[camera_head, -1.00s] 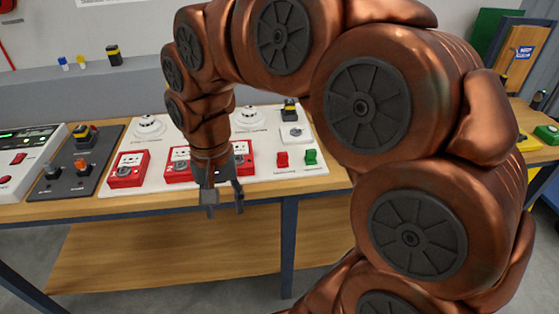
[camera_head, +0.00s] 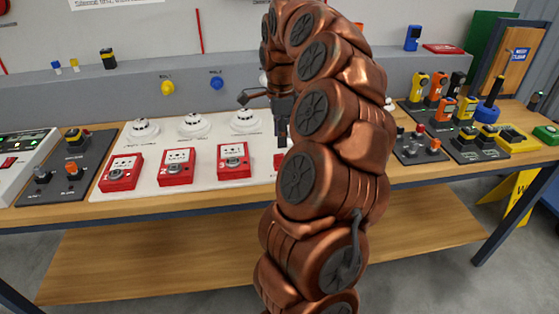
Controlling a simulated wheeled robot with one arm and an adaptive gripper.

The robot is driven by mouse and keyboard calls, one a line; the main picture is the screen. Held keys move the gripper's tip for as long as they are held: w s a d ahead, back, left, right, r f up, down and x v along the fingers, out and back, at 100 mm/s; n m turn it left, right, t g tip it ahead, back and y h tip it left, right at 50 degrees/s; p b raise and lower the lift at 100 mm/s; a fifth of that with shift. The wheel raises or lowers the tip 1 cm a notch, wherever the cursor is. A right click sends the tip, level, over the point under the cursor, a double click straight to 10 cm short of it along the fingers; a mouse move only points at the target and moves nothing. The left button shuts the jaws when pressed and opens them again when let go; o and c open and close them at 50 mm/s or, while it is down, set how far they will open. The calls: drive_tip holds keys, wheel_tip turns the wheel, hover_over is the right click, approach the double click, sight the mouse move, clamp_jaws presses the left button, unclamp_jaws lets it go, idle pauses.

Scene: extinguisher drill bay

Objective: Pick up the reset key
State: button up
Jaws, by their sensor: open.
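I cannot make out with certainty which thing is the reset key. Three red call-point boxes with white faces and grey knobs stand in a row on the white board (camera_head: 205,195): a left one (camera_head: 121,172), a middle one (camera_head: 177,166) and a right one (camera_head: 233,161). My gripper (camera_head: 264,120) is open and appears empty. It is above the board's right part, right of the third smoke detector, with one dark finger pointing left and one down. My arm hides the right end of the board, where only a bit of red shows.
Three white smoke detectors (camera_head: 194,125) stand behind the boxes. A yellow knob (camera_head: 168,88) and a blue knob (camera_head: 216,82) are on the grey ledge. Dark panels with coloured devices (camera_head: 438,90) crowd the bench's right. A dark panel (camera_head: 68,165) lies at left.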

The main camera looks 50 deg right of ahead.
sight(279, 155)
drive_tip(key=shift+a+f+p, duration=0.15)
drive_tip(key=shift+f+p, duration=0.8)
drive_tip(key=shift+f, duration=2.65)
clamp_jaws()
